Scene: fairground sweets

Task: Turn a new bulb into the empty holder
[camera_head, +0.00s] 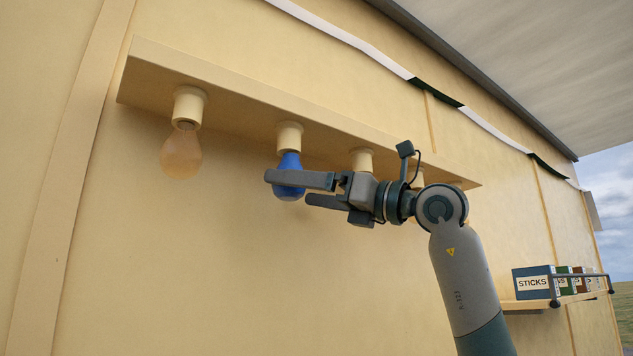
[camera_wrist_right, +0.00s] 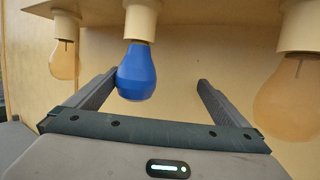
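A blue bulb (camera_head: 291,163) hangs upright directly under the second holder from the left (camera_head: 290,136), and no gap shows between them. My right gripper (camera_head: 288,188) reaches in from the right at the blue bulb, with one finger crossing in front of it. In the right wrist view the fingers (camera_wrist_right: 157,80) are spread wide. The blue bulb (camera_wrist_right: 137,75) shows there near the left finger, with clear space to the right finger; contact cannot be told. A third holder (camera_head: 362,158) shows above my gripper, which hides what is below it. My left gripper is out of view.
An amber bulb (camera_head: 181,152) sits in the leftmost holder. Two amber bulbs, left (camera_wrist_right: 63,60) and right (camera_wrist_right: 294,95), flank the blue one in the wrist view. The holders hang under a cream board (camera_head: 235,88). A shelf with boxes (camera_head: 534,283) is at lower right.

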